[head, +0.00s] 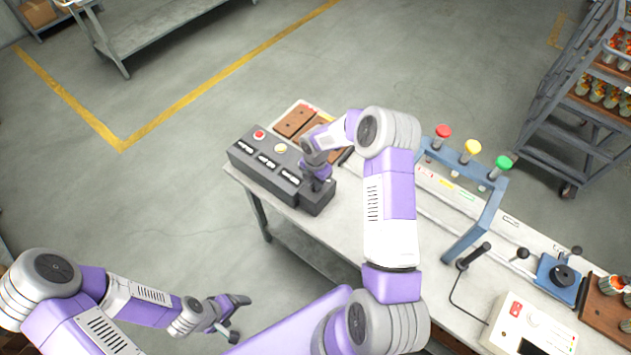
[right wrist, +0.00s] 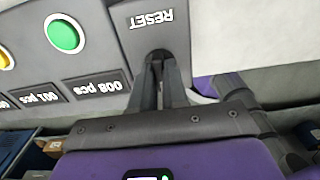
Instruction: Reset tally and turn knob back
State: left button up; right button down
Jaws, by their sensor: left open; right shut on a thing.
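The dark tally box (head: 240,154) stands at the table's left end, with a red button (head: 259,134), a yellow button (head: 281,148) and several counter windows. My right gripper (head: 318,183) is at its near right end. In the right wrist view, the fingers of my right gripper (right wrist: 158,62) are shut at the RESET label (right wrist: 152,18). What they grip, apparently the reset knob, is hidden between them. A green button (right wrist: 63,34) and a counter window reading 008 pcs (right wrist: 98,87) are beside them. My left gripper (head: 236,318) is open and empty, left of the table.
Brown blocks (head: 294,122) lie behind the tally box. A blue frame (head: 482,215) with red, yellow and green lamps stands mid-table. A blue fixture with a black knob (head: 562,276) and a white meter (head: 525,330) are at the right. The floor left of the table is clear.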

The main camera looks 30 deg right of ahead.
jog(key=m+b, duration=0.2)
jog(key=m, duration=0.1)
jog(key=shift+f, duration=0.15)
jog(key=m+b, duration=0.3)
jog(key=m, duration=0.2)
jog(key=m+b, duration=0.2)
jog(key=m, duration=0.2)
jog(key=m+b, duration=0.1)
jog(key=m, duration=0.3)
jog(key=shift+m, duration=0.6)
jog(key=c, duration=1.1)
grip_release()
jog(key=shift+c, duration=0.2)
jog(key=shift+r, duration=0.25)
